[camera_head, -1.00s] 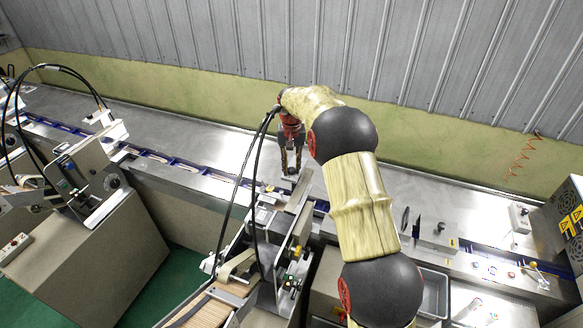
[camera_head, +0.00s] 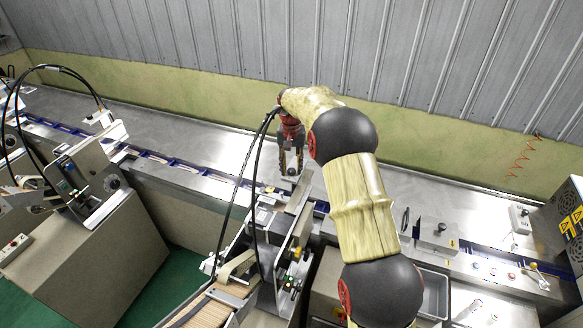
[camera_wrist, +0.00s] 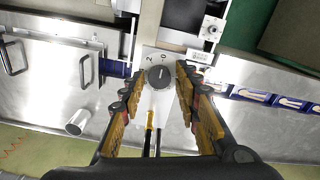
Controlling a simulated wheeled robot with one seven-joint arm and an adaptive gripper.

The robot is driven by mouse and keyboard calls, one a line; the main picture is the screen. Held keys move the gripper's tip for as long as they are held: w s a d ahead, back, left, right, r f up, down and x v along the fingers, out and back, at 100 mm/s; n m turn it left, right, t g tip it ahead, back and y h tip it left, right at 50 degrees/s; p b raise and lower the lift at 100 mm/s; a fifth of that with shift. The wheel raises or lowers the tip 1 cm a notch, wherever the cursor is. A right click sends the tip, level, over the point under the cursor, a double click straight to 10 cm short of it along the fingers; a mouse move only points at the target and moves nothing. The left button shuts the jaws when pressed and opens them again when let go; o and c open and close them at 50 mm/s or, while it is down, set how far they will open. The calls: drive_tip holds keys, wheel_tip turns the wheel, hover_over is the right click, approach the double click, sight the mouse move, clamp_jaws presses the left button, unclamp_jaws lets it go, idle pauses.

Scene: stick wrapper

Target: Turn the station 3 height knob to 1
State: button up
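The height knob (camera_wrist: 159,77) is a round dark dial on a light plate with small digits, a 2 and a 0 among them, in the wrist view. A thin pale mark on its face runs roughly up and down; the exact reading is too small to tell. My gripper (camera_wrist: 158,74) is open, with its yellow-padded fingertips on the two sides of the knob and a gap showing on each side. Whether the tips are level with the knob or above it I cannot tell.
Black cables (camera_head: 259,170) hang left of my gripper. Another station (camera_head: 85,175) stands at the left. The conveyor with blue packs (camera_wrist: 255,95) runs past the knob. A metal cylinder (camera_wrist: 77,122) stands on the steel top. The steel table behind is mostly clear.

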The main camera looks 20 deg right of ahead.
sight(292, 170)
drive_tip(key=shift+o, duration=0.7)
wheel_tip(292, 170, up, 12)
idle(0.4)
